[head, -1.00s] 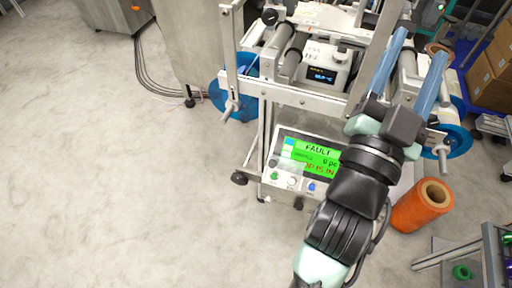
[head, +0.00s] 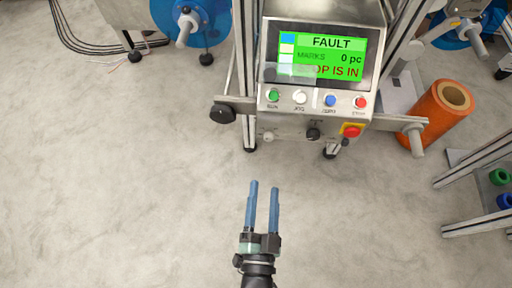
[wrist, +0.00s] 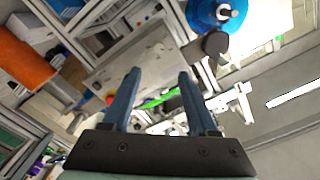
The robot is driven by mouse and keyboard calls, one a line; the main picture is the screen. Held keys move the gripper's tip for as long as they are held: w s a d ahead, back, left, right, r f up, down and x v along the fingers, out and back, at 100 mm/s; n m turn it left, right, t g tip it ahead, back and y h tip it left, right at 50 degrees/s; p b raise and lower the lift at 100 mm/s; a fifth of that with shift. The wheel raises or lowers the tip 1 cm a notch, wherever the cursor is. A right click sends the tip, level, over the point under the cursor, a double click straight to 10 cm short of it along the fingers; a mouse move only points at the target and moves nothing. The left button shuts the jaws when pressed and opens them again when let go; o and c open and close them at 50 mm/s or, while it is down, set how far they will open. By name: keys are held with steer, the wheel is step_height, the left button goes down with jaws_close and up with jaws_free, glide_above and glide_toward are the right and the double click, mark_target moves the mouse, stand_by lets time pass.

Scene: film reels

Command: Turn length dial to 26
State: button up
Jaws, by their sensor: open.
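The machine's control panel (head: 318,52) stands ahead at the top of the head view. Its green screen reads FAULT, MARKS 0 pc and a partly covered line ending in "OP IS IN".
Green, white, blue and red buttons line the panel; a red stop button (head: 351,130) on yellow is below. A black round knob (head: 222,113) sticks out at left. An orange roll (head: 438,112) stands at right. The floor (head: 110,190) at left is clear.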

mark_target(268, 140)
steer(key=w+b, duration=0.5)
steer(key=w, duration=0.7)
steer(key=shift+w+f, duration=0.15)
steer(key=shift+w, duration=0.25)
jaws_close()
